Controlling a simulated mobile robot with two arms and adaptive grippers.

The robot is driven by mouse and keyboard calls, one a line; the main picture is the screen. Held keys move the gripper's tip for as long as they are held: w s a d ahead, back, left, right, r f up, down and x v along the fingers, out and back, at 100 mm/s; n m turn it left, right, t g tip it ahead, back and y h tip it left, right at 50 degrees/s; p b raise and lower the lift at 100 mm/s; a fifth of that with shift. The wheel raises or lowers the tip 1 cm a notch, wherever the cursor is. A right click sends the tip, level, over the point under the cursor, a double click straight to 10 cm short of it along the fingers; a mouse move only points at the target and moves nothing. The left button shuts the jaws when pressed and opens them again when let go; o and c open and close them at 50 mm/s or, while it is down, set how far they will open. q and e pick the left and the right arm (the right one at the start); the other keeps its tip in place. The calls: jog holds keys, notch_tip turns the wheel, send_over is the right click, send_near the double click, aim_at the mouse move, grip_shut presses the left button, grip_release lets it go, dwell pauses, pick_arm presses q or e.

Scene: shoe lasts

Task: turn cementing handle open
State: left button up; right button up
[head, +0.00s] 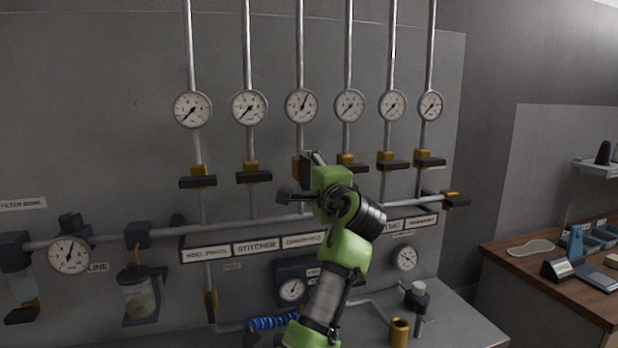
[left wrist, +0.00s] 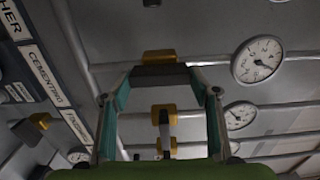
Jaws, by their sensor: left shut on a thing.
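The cementing valve, a yellow body with a dark handle (head: 296,168), is on the third pipe from the left, above the Cementing label (head: 305,240). My left gripper (head: 311,160) is at this valve and partly hides it. In the left wrist view, the dark handle (left wrist: 160,76) lies between the teal fingers of my left gripper (left wrist: 162,72), which are shut on it. It runs along its pipe, while neighbouring handles stand across theirs. The third gauge (head: 302,105) has its needle up to the right; its neighbours' needles point lower left. My right gripper is not in view.
Neighbouring valves, the Stitcher one (head: 252,173) and another to the right (head: 346,163), sit close on both sides. A horizontal pipe (head: 100,238) crosses below. A brass cup (head: 399,332) stands on the bench, and a wooden table (head: 560,287) is at the right.

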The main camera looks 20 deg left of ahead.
pick_arm(q)
jog(key=shift+r, duration=0.2)
dwell(0.3)
jog(key=o, duration=1)
jog(key=shift+o, duration=0.5)
jog(key=shift+w+f, duration=0.2)
jog(key=v, duration=0.7)
jog(key=shift+s+d, duration=0.15)
jog(key=shift+s, duration=0.1)
